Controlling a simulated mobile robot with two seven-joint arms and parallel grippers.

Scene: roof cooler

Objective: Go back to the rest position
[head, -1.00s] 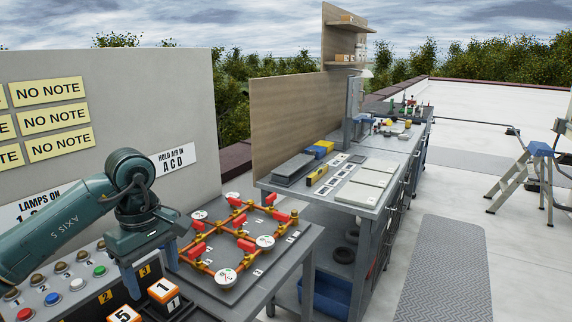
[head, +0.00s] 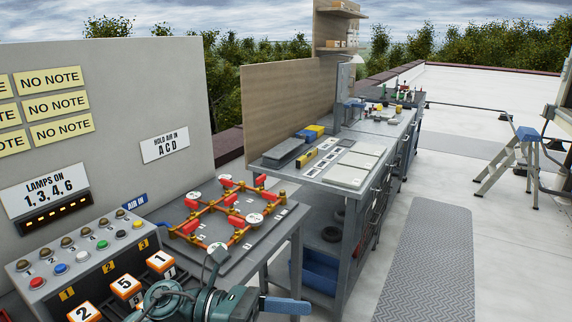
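One teal arm of mine shows at the bottom middle of the head view. I take it for my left arm, and its gripper (head: 302,306) points right, in front of the grey bench. One blue finger is clear; the other is hidden or merged with it, so I cannot tell whether the gripper is open or shut. Nothing is visible at its tip. My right gripper is not in view.
A button panel (head: 88,243) and orange-topped number blocks (head: 125,287) are beside the arm. Behind it is an orange pipe rig (head: 240,235) with red handles. A workbench (head: 297,178) stands further back. A floor mat (head: 430,255) and open floor lie right.

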